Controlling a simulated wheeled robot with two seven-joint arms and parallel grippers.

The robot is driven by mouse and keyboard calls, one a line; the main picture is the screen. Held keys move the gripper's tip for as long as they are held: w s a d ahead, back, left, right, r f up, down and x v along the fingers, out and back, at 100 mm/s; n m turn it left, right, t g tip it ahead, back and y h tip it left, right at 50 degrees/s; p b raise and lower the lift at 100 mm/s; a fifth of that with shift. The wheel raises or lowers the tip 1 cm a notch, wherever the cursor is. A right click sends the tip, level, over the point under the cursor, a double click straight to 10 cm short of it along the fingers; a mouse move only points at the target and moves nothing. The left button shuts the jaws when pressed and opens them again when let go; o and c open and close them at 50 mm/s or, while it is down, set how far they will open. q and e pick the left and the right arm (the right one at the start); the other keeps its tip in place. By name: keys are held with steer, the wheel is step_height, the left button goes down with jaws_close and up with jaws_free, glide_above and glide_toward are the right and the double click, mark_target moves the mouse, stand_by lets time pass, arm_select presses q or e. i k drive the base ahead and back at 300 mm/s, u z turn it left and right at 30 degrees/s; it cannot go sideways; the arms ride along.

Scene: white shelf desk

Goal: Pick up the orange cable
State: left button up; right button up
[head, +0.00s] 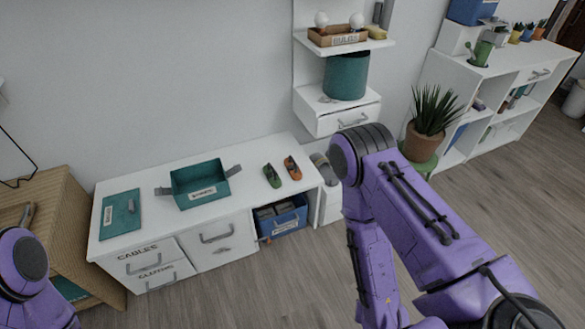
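An orange item (292,167), which looks like a small bundled cable with a dark middle, lies on the white desk top (250,150) near its right end. A similar green item (272,176) lies just to its left, close but seemingly apart. Both are small here, so their details are unclear. My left arm shows only at the lower left edge and my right arm rises across the right half. Neither gripper's fingers can be seen, and nothing touches the orange item.
A teal open box (200,184) with raised flaps and a flat teal folder (121,214) sit on the desk's left half. Drawers, one labelled CABLES (146,256), and a blue bin (281,217) are below. A potted plant (428,122) stands right, behind my arm.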

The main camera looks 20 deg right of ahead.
mark_target(294, 170)
steer(key=k, duration=0.65)
steer(key=z, duration=0.6)
steer(key=i, duration=0.75)
steer(key=z, duration=0.8)
steer(key=i, duration=1.1)
steer(key=u, duration=0.45)
steer(key=i, duration=0.6)
steer(key=u, duration=0.4)
